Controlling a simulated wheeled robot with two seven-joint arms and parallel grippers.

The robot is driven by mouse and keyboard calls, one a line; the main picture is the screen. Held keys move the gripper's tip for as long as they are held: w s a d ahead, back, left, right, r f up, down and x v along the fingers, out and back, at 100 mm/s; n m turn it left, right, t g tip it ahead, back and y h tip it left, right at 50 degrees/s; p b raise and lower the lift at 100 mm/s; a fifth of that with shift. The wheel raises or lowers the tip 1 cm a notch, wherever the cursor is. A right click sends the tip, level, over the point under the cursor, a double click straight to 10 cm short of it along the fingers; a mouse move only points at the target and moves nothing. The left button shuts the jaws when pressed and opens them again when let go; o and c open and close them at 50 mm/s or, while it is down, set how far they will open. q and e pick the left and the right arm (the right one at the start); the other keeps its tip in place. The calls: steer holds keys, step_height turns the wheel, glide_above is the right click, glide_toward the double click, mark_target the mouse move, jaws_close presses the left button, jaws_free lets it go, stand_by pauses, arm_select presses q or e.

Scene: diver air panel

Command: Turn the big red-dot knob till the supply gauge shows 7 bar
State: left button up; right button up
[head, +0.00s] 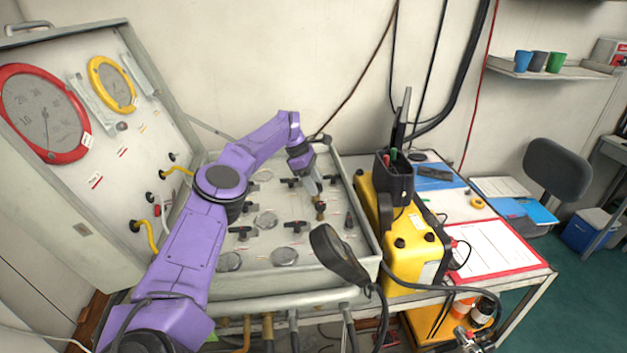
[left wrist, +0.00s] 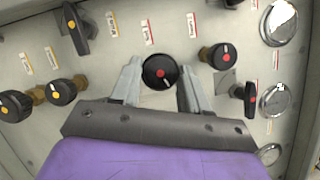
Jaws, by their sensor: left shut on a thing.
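The big black knob with a red dot (left wrist: 160,72) is in the left wrist view, between the two fingers of my left gripper (left wrist: 160,88). Its white pointer mark is near the red dot. The gripper is shut on this knob. In the head view my left gripper (head: 314,187) reaches down onto the sloping panel; the knob cannot be made out clearly there. A large red-rimmed gauge (head: 43,113) and a smaller yellow-rimmed gauge (head: 112,84) are on the upright lid. Their readings are too small to tell, and I cannot tell which is the supply gauge. My right gripper is not in view.
A black handset (head: 338,255) is in front.

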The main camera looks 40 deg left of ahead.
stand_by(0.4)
arm_select(q)
steer(key=o, duration=1.1)
steer(key=shift+c, duration=0.2)
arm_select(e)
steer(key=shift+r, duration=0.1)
